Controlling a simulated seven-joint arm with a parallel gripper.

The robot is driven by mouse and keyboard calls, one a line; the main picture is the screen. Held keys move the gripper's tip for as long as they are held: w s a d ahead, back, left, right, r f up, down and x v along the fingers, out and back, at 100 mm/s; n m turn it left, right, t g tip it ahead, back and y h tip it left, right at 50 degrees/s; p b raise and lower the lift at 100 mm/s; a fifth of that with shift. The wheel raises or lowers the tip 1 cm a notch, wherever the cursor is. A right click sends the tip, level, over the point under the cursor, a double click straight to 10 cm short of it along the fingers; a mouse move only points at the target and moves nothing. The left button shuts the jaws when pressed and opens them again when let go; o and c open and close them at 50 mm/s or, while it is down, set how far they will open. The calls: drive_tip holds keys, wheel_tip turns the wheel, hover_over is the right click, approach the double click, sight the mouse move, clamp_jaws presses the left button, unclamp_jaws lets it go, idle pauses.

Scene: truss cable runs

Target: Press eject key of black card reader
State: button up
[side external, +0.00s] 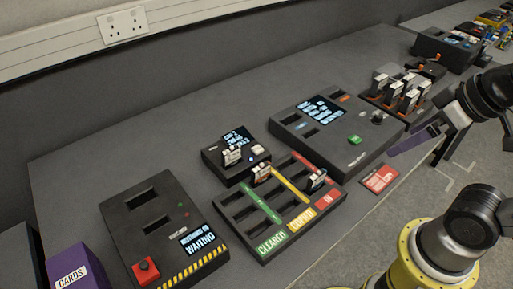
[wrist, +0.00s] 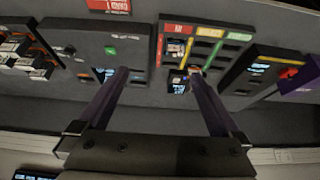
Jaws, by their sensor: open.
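The small black card reader (side external: 222,163) stands behind the sorting tray in the side external view. It has a lit display (side external: 238,137), an upright card (side external: 232,156) in it, a pale key (side external: 258,149) and a small blue light beside it. I cannot read any key label. In the wrist view the reader (wrist: 178,84) appears small, between the fingers and close to the right one. My gripper (side external: 412,154) is open and empty, at the right, well away from the reader. Its long purple fingers are spread wide in the wrist view (wrist: 158,74).
The black sorting tray (side external: 273,217) with coloured lanes holds cards in front of the reader. A larger console (side external: 345,155) with a green key stands to its right, near a card rack (side external: 400,93). A black unit with a red button (side external: 146,270) and a purple box (side external: 75,264) stand left.

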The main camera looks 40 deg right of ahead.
clamp_jaws()
idle(0.5)
idle(1.2)
